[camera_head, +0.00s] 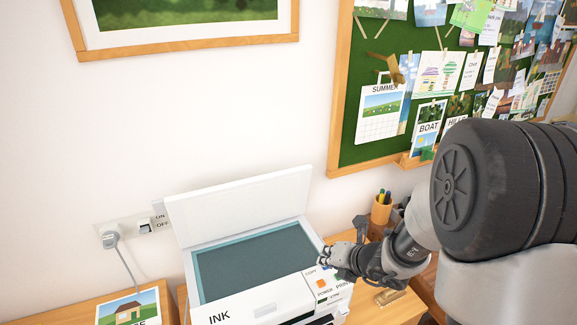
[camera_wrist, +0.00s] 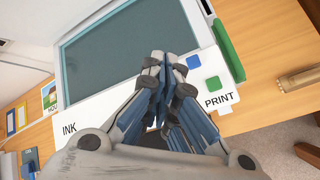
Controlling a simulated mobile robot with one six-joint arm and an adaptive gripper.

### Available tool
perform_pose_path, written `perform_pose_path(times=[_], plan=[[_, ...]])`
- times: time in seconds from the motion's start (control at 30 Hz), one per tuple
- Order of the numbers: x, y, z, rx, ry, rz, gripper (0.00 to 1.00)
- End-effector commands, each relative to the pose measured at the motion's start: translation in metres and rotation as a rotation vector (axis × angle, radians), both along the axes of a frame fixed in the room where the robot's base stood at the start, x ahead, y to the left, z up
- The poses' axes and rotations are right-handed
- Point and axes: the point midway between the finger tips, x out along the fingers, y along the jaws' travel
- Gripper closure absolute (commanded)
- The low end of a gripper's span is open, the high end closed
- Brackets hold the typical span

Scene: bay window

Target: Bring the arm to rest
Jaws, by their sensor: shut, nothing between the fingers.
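My gripper (camera_head: 328,256) is beside the right end of a white printer with its lid raised, near the button panel. In the wrist view my gripper (camera_wrist: 156,62) is shut, its fingertips together with nothing between them, over the printer's front edge. The printer (camera_head: 262,312) has a dark glass bed (camera_head: 255,262) and an upright lid (camera_head: 240,205). In the wrist view a blue button (camera_wrist: 193,62) and a green button (camera_wrist: 212,84) show just right of the fingers. I cannot tell whether the fingertips touch the printer.
A green pinboard (camera_head: 352,148) with many pinned papers hangs on the wall behind my arm. An orange pen cup (camera_head: 381,212) stands behind the gripper. A socket with a plug (camera_head: 110,238) is on the left wall. A brass-coloured object (camera_wrist: 299,79) lies on the wooden desk (camera_wrist: 262,35).

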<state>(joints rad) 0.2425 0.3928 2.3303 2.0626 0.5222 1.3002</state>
Motion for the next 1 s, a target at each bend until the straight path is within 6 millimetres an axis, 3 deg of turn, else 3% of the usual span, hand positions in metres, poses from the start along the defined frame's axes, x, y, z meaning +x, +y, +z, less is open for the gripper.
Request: perform_pose_path(times=[0.13,0.23,0.33,0.47,0.63,0.8,0.83,1.0], plan=[[-0.006,0.021,0.03,-0.098,-0.089,0.188,1.0],[-0.024,0.052,0.069,-0.265,-0.225,0.486,1.0],[-0.059,0.084,0.106,-0.492,-0.39,0.856,1.0],[-0.117,0.108,0.136,-0.804,-0.585,1.333,1.0],[-0.194,0.101,0.15,-1.226,-0.767,1.948,1.0],[-0.248,0.06,0.154,-1.587,-0.795,2.506,1.0],[-0.255,0.052,0.155,1.617,0.775,-2.561,1.0],[-0.275,0.017,0.161,1.439,0.557,-2.34,1.0]])
